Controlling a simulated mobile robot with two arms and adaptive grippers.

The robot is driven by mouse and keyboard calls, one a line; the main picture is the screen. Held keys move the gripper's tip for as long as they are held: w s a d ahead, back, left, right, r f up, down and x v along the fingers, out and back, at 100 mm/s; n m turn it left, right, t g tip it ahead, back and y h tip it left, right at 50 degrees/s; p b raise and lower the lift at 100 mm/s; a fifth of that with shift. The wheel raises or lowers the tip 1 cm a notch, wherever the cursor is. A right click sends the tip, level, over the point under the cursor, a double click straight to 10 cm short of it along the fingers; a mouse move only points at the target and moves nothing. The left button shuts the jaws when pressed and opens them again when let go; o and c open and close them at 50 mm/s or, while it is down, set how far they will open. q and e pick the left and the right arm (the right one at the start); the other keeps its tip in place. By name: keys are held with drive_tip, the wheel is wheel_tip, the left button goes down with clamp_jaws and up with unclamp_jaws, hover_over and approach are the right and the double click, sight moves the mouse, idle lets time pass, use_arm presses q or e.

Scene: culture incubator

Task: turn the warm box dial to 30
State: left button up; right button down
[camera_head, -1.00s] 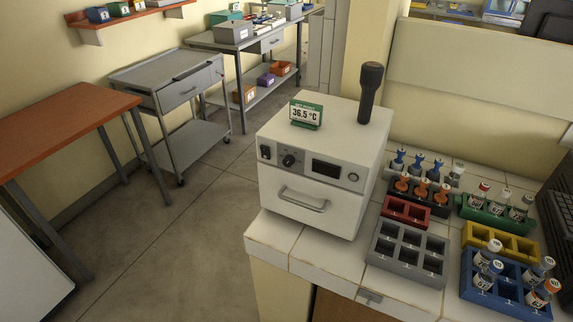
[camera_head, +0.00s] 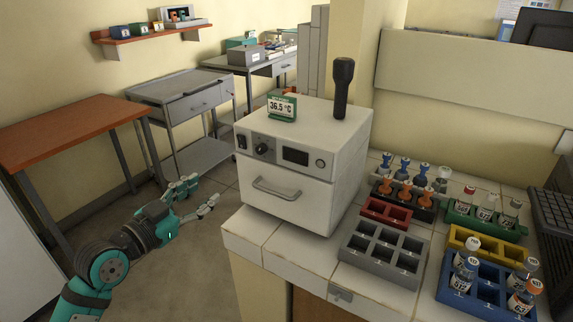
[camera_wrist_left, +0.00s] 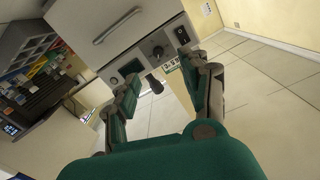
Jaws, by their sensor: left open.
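The warm box (camera_head: 295,165) is a white cabinet on the tiled bench, with a handled door below its control panel. Its black dial (camera_head: 262,149) sits on the panel between a black switch (camera_head: 241,142) and a dark display (camera_head: 295,156). A green-framed sign (camera_head: 282,107) reading 36.5 °C stands on top. My left gripper (camera_head: 204,189) is open and empty, in front and to the left of the box, below the dial's height in the picture. In the left wrist view the dial (camera_wrist_left: 157,52) shows beyond the spread fingers. My right gripper is out of view.
A black torch-like object (camera_head: 343,88) stands upright on the box. Right of the box are a grey rack (camera_head: 382,250), a red rack (camera_head: 386,213) and a blue rack (camera_head: 475,285) with vials. The floor left of the bench is clear; an orange-topped table (camera_head: 65,130) stands further left.

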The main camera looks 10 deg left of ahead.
use_arm(q)
drive_tip(key=d+r, duration=0.1)
drive_tip(key=r, duration=0.1)
drive_tip(key=p, duration=0.2)
approach(259, 151)
drive_tip(key=shift+m+h, duration=0.3)
drive_tip(key=p+x, duration=0.2)
drive_tip(key=x, duration=0.6)
drive_tip(key=shift+w, duration=0.4)
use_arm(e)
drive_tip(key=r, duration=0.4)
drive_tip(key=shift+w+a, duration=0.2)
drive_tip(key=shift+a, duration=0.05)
use_arm(q)
clamp_jaws()
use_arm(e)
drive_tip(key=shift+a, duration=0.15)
